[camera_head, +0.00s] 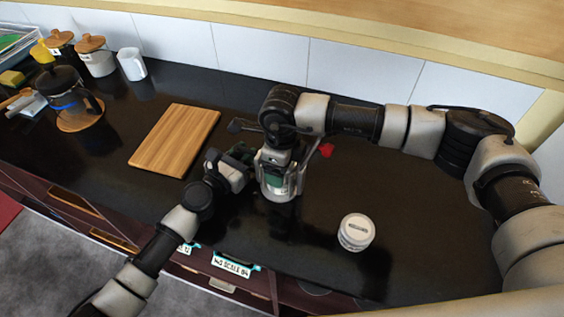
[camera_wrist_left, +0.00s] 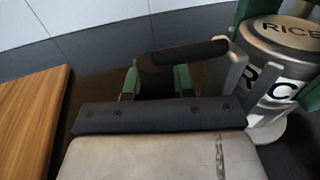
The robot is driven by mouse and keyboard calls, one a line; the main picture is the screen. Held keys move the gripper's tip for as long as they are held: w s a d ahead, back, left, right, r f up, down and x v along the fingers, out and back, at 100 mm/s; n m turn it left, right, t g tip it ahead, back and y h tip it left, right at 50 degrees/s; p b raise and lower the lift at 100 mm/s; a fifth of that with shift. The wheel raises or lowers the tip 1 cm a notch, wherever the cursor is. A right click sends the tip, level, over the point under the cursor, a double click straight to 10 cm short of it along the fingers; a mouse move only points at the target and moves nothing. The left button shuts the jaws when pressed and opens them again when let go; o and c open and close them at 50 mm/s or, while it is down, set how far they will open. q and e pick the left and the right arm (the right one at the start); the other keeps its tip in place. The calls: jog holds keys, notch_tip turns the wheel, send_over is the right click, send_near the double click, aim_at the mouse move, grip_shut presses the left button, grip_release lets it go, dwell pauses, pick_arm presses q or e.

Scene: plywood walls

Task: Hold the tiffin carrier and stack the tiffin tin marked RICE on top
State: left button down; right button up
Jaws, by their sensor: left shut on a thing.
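The metal tiffin carrier (camera_head: 280,194) stands on the dark counter, partly hidden by my right arm. My left gripper (camera_head: 246,160) is shut on the carrier's dark handle at its left side; the handle (camera_wrist_left: 186,51) crosses the left wrist view by the green fingers (camera_wrist_left: 158,80). A silver tin marked RICE (camera_wrist_left: 285,45) is upright within the carrier's frame at the right of the left wrist view.
A wooden board (camera_head: 175,139) lies left of the carrier. A French press (camera_head: 69,92), lidded jars (camera_head: 97,58) and a white mug (camera_head: 131,64) stand at the back left. The counter's front edge runs close below the carrier. The right side of the counter is mostly clear.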

jog(key=o, duration=1)
jog(key=shift+r, duration=0.1)
jog(key=shift+r, duration=4.95)
pick_arm(q)
jog(key=c, duration=0.9)
grip_release()
jog(key=shift+o, duration=0.2)
jog(key=v, duration=1.2)
